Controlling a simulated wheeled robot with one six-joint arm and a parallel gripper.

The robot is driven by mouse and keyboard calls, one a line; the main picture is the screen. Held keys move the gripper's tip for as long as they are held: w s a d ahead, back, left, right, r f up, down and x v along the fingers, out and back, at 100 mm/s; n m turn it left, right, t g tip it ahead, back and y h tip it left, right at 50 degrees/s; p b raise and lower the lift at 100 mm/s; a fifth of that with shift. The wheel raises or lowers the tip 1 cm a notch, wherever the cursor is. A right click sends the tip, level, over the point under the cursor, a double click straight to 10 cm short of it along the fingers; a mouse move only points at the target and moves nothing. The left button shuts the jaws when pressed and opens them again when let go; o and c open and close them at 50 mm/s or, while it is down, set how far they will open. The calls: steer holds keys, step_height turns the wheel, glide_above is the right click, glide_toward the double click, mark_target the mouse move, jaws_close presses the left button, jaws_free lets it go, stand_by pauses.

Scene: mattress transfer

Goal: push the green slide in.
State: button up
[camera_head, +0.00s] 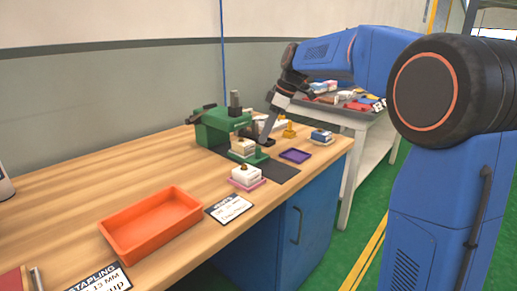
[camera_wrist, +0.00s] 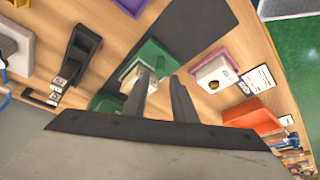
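The green machine (camera_head: 213,126) stands on the wooden workbench with a dark upright post on top. Its green slide (camera_head: 257,157) sticks out at the front, low on the dark mat, with a white block (camera_head: 243,147) on or right beside it. My gripper (camera_head: 264,142) points down just behind and to the right of the slide. In the wrist view, my two fingers (camera_wrist: 159,76) stand a narrow gap apart over the green part (camera_wrist: 152,58), with a pale block partly hidden behind the left finger. Nothing clearly sits between them, and contact cannot be told.
A white block on a pink tray (camera_head: 246,183), a purple tray (camera_head: 295,155), a yellow piece (camera_head: 289,131) and a blue-and-white block (camera_head: 321,136) stand nearby. An orange bin (camera_head: 151,221) and a printed card (camera_head: 229,208) lie front left. A grey cart (camera_head: 349,143) stands beyond the bench.

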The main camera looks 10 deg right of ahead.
mark_target(259, 147)
steer(key=x, duration=0.6)
steer(key=shift+a+f, duration=0.1)
steer(key=shift+f, duration=0.15)
steer(key=shift+c, duration=0.4)
jaws_close()
